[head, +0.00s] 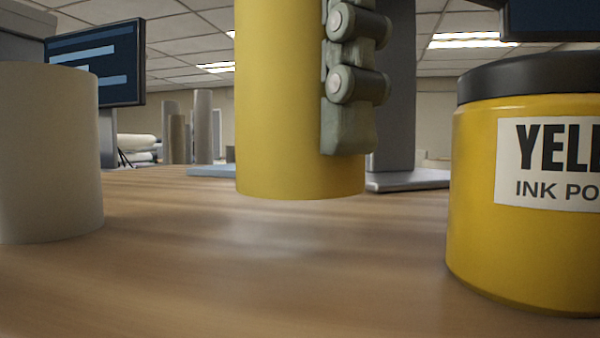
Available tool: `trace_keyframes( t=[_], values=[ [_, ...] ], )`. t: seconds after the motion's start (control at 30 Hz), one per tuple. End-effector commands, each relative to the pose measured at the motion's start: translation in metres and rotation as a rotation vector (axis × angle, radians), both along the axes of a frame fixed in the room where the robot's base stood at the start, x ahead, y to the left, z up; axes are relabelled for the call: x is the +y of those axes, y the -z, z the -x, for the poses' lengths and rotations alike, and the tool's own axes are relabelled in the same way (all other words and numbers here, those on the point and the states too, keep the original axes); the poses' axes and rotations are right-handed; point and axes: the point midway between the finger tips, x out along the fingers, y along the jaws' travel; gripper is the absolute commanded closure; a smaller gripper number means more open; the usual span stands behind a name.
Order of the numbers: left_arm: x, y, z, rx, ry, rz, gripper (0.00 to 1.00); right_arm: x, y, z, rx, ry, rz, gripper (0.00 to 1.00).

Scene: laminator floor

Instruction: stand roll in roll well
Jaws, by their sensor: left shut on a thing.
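A yellow roll (295,110) hangs upright at the top centre of the head view, its upper part cut off by the frame. Its lower end is above the wooden tabletop, with a gap below it. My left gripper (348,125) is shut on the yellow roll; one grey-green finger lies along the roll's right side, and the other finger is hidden. My right gripper is not in view. I cannot make out a roll well in this view.
A yellow ink pot (480,200) with a black lid stands at the right. A plain pale cylinder (50,160) stands at the left. The wooden tabletop (240,275) between them is clear. A monitor (100,62) and upright rolls (203,125) are behind.

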Motion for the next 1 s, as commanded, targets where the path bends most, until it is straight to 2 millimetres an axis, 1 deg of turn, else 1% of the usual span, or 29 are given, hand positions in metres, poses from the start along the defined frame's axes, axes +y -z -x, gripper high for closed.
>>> trace_keyframes(
  t=[0.03, 0.1, 0.2, 0.47, 0.63, 0.67, 0.8, 1.0],
  values=[
    [0.000, 0.012, 0.000, 0.003, 0.002, -0.001, 0.77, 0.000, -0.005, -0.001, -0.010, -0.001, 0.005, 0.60],
    [0.001, 0.022, 0.000, 0.002, 0.000, -0.002, 0.77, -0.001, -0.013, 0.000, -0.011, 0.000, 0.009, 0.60],
    [0.000, 0.030, 0.000, 0.000, 0.000, -0.001, 0.77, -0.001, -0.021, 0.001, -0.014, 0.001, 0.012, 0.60],
    [0.000, 0.031, 0.000, 0.000, 0.000, 0.000, 0.77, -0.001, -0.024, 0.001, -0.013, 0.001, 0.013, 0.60],
    [0.000, 0.035, 0.000, 0.000, 0.000, 0.000, 0.77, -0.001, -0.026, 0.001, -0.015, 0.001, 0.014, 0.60],
    [0.000, 0.034, 0.000, 0.000, 0.000, 0.000, 0.37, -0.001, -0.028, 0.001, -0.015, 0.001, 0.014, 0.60],
    [0.000, 0.034, 0.000, 0.000, -0.001, 0.000, 0.20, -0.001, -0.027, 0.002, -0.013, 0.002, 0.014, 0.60],
    [0.000, 0.034, 0.000, 0.000, -0.001, -0.001, 0.20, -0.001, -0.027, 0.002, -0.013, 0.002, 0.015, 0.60]
  ],
)
